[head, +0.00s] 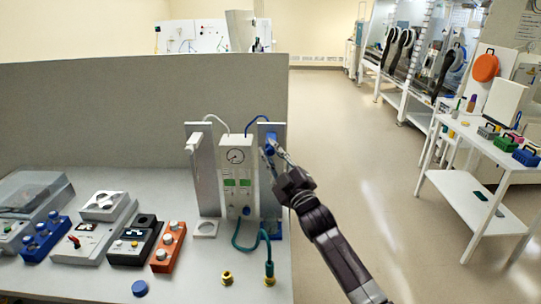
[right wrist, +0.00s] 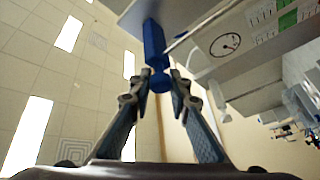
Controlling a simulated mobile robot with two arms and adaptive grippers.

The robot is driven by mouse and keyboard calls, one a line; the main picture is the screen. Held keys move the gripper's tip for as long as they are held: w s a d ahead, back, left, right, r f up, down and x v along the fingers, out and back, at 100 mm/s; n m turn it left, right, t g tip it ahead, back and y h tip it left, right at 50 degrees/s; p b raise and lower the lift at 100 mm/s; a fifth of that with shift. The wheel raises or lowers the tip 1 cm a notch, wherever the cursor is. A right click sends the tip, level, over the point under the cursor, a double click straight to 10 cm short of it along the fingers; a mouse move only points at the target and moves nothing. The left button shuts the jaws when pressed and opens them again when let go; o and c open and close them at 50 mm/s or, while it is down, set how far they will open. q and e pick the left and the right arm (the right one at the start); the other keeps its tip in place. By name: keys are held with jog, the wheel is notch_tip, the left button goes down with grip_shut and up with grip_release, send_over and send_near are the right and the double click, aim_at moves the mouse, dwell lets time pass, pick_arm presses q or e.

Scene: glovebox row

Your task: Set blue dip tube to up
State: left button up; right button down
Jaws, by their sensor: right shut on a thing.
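The blue dip tube's handle (head: 270,137) shows near the top of the right grey upright plate (head: 266,185) in the head view. In the right wrist view the blue handle (right wrist: 154,42) runs in from the top and its rounded end lies between my fingertips. My right gripper (head: 272,150) reaches up from the lower right and is shut on this handle; its fingers also show in the right wrist view (right wrist: 160,80). The fingers partly cover the handle in the head view. My left gripper is not in view.
A white gauge unit (head: 238,165) stands just left of the plate, with a white-handled twin plate (head: 203,170) beyond it. A teal hose (head: 242,246) and brass fittings (head: 227,278) lie in front. Several control boxes fill the bench's left. Open floor lies to the right.

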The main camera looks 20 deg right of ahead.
jog(key=shift+d+r, duration=0.1)
jog(key=shift+r, duration=0.15)
jog(key=c, duration=1.9)
grip_release()
jog(key=shift+o, duration=0.4)
jog(key=shift+s+f, duration=0.1)
jog(key=shift+f, duration=0.05)
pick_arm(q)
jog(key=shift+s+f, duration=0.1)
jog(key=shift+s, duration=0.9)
pick_arm(e)
jog(key=v, duration=1.1)
jog(key=shift+s, duration=0.4)
jog(key=shift+d+f, duration=0.1)
